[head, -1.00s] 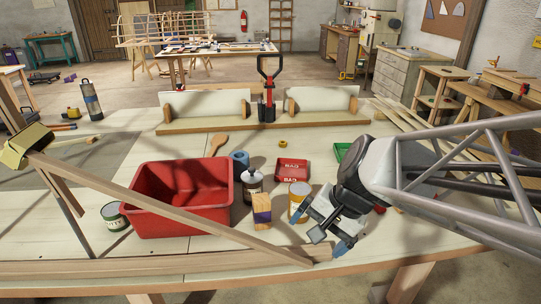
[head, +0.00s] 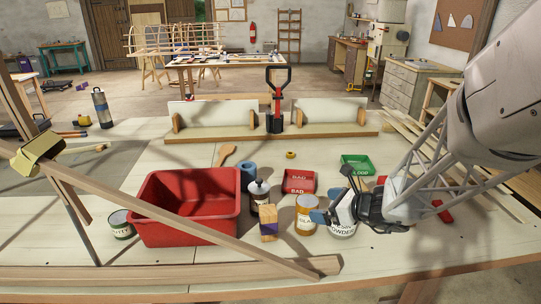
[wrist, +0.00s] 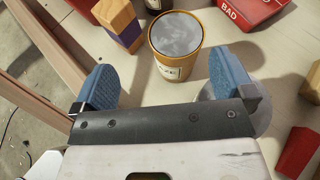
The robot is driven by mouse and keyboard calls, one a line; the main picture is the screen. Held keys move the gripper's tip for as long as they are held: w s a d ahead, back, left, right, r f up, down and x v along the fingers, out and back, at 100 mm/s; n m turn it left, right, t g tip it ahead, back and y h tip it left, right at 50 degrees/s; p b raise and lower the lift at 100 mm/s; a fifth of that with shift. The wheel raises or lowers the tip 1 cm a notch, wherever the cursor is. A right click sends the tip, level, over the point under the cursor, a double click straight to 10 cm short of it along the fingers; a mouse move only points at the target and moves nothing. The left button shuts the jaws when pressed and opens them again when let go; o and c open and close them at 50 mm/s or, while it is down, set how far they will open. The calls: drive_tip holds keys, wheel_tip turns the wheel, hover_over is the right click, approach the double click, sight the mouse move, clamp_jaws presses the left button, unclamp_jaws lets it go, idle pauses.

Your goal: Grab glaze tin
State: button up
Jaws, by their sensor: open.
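The glaze tin (head: 306,214) is a yellow-orange can with a pale label and a grey top. It stands upright on the pale bench, right of the wooden block. In the wrist view the tin (wrist: 172,70) is just ahead of my gripper, roughly between the lines of the two fingers. My gripper (wrist: 163,78) is open and empty, with its two blue fingers spread wide. In the head view one blue fingertip is close to the tin's right side; I cannot tell whether it touches.
A block with a purple band (head: 268,224) stands close left of the tin. A powder tin (head: 342,231) is partly hidden under my gripper. A dark bottle (head: 259,196), a red tray (head: 299,181), a red tub (head: 188,235) and a slanting lath (head: 205,234) are nearby.

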sight(308, 200)
drive_tip(key=shift+w+d+f+m+t, duration=0.4)
drive_tip(key=shift+w+d+m, duration=0.2)
drive_tip(key=shift+m, duration=0.1)
drive_tip(key=shift+x, duration=1.25)
drive_tip(key=shift+a, duration=0.1)
drive_tip(key=shift+x, duration=2.5)
drive_tip(key=c, duration=1.6)
drive_tip(key=shift+w, duration=0.1)
